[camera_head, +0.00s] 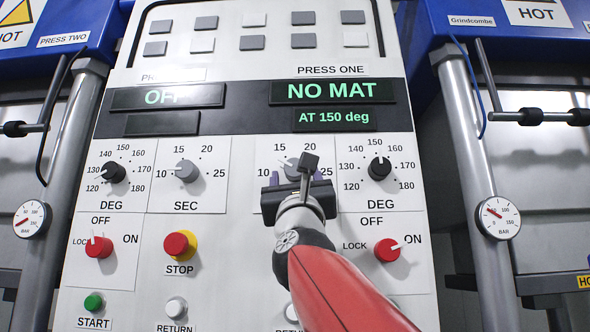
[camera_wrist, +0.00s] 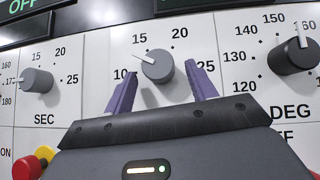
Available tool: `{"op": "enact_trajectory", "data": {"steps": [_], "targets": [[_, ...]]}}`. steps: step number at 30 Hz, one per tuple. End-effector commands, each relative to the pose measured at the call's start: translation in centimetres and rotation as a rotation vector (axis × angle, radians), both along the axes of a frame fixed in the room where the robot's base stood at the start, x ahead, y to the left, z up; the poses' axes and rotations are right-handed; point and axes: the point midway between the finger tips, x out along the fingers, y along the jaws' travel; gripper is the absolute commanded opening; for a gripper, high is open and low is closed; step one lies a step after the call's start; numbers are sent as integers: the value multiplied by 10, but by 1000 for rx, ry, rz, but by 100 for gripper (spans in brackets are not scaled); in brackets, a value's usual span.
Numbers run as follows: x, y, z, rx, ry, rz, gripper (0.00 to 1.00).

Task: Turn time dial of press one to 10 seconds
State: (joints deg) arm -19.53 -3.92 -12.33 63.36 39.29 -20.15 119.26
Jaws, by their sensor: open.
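The press one time dial is a grey knob (camera_wrist: 157,67) on a white panel marked 10, 15, 20 in the wrist view. Its white pointer aims left and slightly up, between the 10 and 15 marks. In the head view the dial (camera_head: 290,165) is partly hidden behind my gripper (camera_head: 296,180). My gripper is open and empty; its purple fingers (camera_wrist: 162,72) stand to the left and right of the dial, apart from it. Whether the fingertips reach to the knob's depth I cannot tell.
A black DEG dial (camera_head: 379,168) sits right of the time dial. A grey SEC dial (camera_head: 187,171) under press two is to the left. A red knob (camera_head: 387,249) and a red stop button (camera_head: 180,245) lie lower. The press one display (camera_head: 338,91) reads NO MAT.

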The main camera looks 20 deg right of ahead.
Motion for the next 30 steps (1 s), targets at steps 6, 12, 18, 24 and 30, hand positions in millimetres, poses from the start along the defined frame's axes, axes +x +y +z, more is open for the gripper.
{"op": "enact_trajectory", "data": {"steps": [6, 12, 18, 24, 30], "targets": [[3, 0, 2, -1, 0, 0, 56], [3, 0, 2, -1, 0, 0, 45], [3, 0, 2, -1, 0, 0, 18], [3, 0, 2, -6, 2, 1, 12], [3, -2, 1, -53, 12, 1, 12]]}}
